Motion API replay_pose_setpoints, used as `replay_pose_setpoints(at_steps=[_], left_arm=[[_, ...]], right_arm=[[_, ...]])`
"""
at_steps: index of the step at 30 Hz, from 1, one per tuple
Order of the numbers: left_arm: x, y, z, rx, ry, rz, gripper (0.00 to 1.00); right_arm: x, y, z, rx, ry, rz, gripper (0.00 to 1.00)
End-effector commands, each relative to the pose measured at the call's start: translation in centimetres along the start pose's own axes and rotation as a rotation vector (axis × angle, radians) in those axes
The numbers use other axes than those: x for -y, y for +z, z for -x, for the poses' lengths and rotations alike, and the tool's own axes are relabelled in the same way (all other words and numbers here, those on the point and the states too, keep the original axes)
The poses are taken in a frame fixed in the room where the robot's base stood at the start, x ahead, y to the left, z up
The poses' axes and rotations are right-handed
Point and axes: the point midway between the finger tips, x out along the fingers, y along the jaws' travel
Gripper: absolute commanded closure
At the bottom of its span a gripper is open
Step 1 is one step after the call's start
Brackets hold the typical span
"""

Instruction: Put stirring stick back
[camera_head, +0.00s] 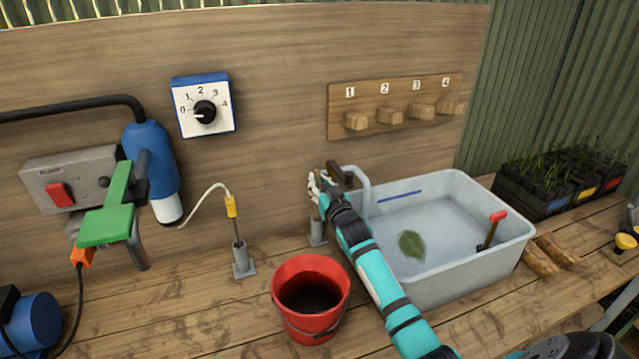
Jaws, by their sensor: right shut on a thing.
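My right gripper (322,190) is at the back of the bench, beside the left end of the grey basin (470,266). It is shut on the thin brown stirring stick (317,212). The stick stands roughly upright directly above a small grey holder tube (317,234) near the wall. Its lower end appears to be at or in the holder's mouth, but I cannot tell how deep. The gripper's fingers hide the upper part of the stick. My left gripper is out of view.
A red bucket (308,326) stands in front of the holder. A second holder (243,262) to the left has a yellow-handled probe (231,206) with a cable. The basin holds water, a leaf (411,245) and a red-handled tool (497,217). Plant pots (540,190) stand right.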

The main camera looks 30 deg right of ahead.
Motion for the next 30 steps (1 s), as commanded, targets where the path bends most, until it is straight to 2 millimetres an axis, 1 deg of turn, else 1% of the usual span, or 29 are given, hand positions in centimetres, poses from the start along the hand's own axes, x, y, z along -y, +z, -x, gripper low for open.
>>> replay_pose_setpoints(at_steps=[1, 2, 7, 14, 17, 19, 23, 30], left_arm=[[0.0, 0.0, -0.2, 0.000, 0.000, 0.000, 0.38], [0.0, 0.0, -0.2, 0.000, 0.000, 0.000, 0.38], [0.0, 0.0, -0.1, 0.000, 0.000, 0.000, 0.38], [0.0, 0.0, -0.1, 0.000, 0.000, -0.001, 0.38], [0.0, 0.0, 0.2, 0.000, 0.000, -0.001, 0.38], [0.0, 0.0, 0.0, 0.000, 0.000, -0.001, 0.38], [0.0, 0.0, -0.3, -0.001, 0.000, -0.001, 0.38], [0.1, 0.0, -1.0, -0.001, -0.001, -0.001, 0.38]], right_arm=[[0.0, 0.3, 0.0, 0.001, 0.000, 0.000, 1.00], [0.0, 0.3, 0.0, 0.001, 0.000, 0.000, 0.83], [0.0, 0.2, 0.0, 0.001, 0.000, 0.000, 0.61], [0.0, 0.2, 0.0, 0.001, 0.000, 0.000, 0.61], [0.0, -0.3, 0.0, 0.000, 0.000, 0.000, 0.61], [0.0, 0.1, 0.6, 0.002, 0.000, 0.000, 0.61], [0.1, 0.1, 2.8, 0.002, -0.001, 0.000, 0.61], [0.0, 0.1, 8.1, 0.002, 0.000, -0.001, 0.61]])
